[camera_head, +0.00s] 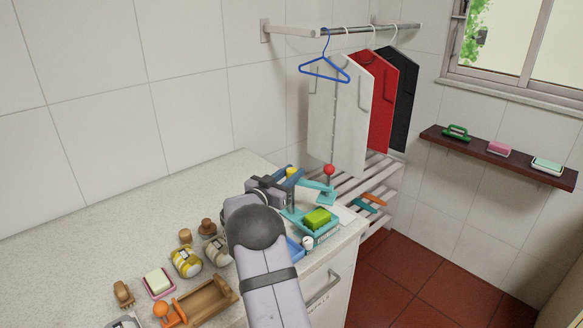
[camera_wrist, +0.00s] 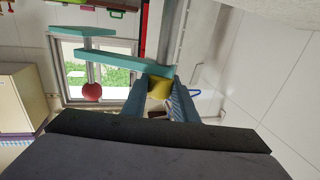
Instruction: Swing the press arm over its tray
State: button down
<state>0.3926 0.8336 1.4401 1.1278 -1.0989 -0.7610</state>
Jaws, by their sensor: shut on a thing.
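The press arm (camera_head: 318,186) is a teal bar with a flat teal plate and a red ball knob (camera_head: 329,170). It also shows in the wrist view (camera_wrist: 120,62), reaching left from between my fingers, with the red ball at its far end. Its tray (camera_head: 312,235) is teal and holds a bright green block (camera_head: 317,218). The arm's plate appears behind and above the block; the block's top is visible. My gripper (camera_head: 286,178) is shut on a yellow knob (camera_wrist: 158,87), at the near end of the bar. My wrist hides part of the press base.
Wooden knobs, a yellow-striped roll (camera_head: 186,262), a soap dish (camera_head: 159,283) and a wooden tray (camera_head: 206,301) crowd the counter left of my arm. A drying rack (camera_head: 385,190) and hanging garments (camera_head: 338,115) stand behind right. The counter's far left is clear.

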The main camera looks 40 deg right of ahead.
jog(key=shift+m+g+h+p, duration=0.3)
jog(key=shift+m+g+p, duration=0.25)
jog(key=shift+m+g, duration=1.3)
jog(key=shift+g, duration=0.85)
jog(key=shift+r+g, duration=0.15)
jog(key=shift+g, duration=0.25)
jog(key=c, duration=1.4)
grip_release()
jog(key=shift+a, duration=0.5)
jog(key=shift+w+a+b, duration=0.2)
jog(key=shift+a+b, duration=0.35)
jog(key=shift+a, duration=1)
jog(key=shift+w+a+b, duration=0.15)
jog(key=shift+a+b, duration=0.4)
jog(key=shift+a, duration=1)
